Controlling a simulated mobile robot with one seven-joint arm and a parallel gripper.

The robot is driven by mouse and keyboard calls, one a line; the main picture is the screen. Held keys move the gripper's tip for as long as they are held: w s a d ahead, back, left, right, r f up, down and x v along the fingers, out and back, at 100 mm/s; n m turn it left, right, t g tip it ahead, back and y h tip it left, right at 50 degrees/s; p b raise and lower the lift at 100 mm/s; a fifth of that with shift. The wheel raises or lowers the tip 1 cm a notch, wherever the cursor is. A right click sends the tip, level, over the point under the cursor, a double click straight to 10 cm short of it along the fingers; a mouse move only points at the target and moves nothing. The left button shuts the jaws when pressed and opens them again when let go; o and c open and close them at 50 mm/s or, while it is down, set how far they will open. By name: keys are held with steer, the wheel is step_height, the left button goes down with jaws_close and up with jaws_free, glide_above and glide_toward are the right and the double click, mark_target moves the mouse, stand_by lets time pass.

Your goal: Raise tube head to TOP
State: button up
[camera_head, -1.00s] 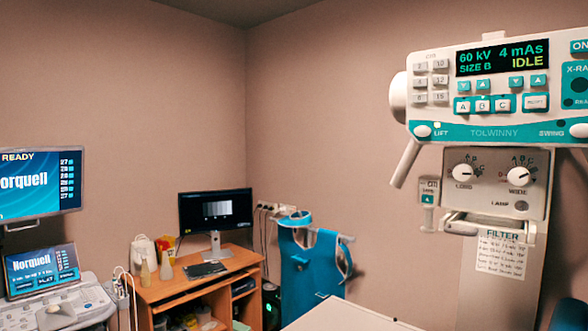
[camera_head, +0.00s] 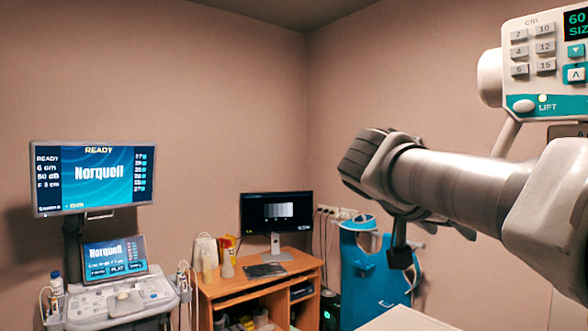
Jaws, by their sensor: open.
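The X-ray tube head (camera_head: 548,75), white with a teal band, is cut off by the right edge. Its grey number buttons, part of its green display and a white knob marked LIFT (camera_head: 523,105) show. A pale handle (camera_head: 506,137) slants down below it. My arm crosses in front from the right, below the tube head. My gripper (camera_head: 400,256) shows only in part, as a dark finger-like piece hanging below the wrist, apart from the knob in the picture. The rest of my gripper and the tube head's lower part are hidden or out of frame.
An ultrasound cart (camera_head: 122,300) with lit screens stands at left. A wooden desk (camera_head: 228,289) holds a monitor (camera_head: 276,213) and bottles. A blue apron (camera_head: 358,265) hangs behind my arm. A pale table edge (camera_head: 385,322) shows at bottom. Upper middle is clear.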

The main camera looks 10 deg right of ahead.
steer(key=w+d+r+m+g+h+b, duration=0.1)
steer(key=w+d+r+m+h+b, duration=0.2)
steer(key=r+m+h, duration=0.7)
steer(key=w+d+y+p, duration=0.1)
steer(key=d+p, duration=0.1)
steer(key=d, duration=0.3)
steer(key=w+d+r+n+y+p, duration=0.1)
steer(key=w+d+p, duration=0.1)
steer(key=d, duration=0.3)
steer(key=w+d+r+n+y+p, duration=0.1)
steer(key=d+p, duration=0.1)
steer(key=d, duration=0.3)
steer(key=shift+w+r, duration=0.15)
steer(key=shift+w, duration=0.2)
steer(key=shift+w+d+p, duration=0.15)
steer(key=shift+d+p, duration=0.2)
steer(key=shift+d, duration=0.15)
jaws_close()
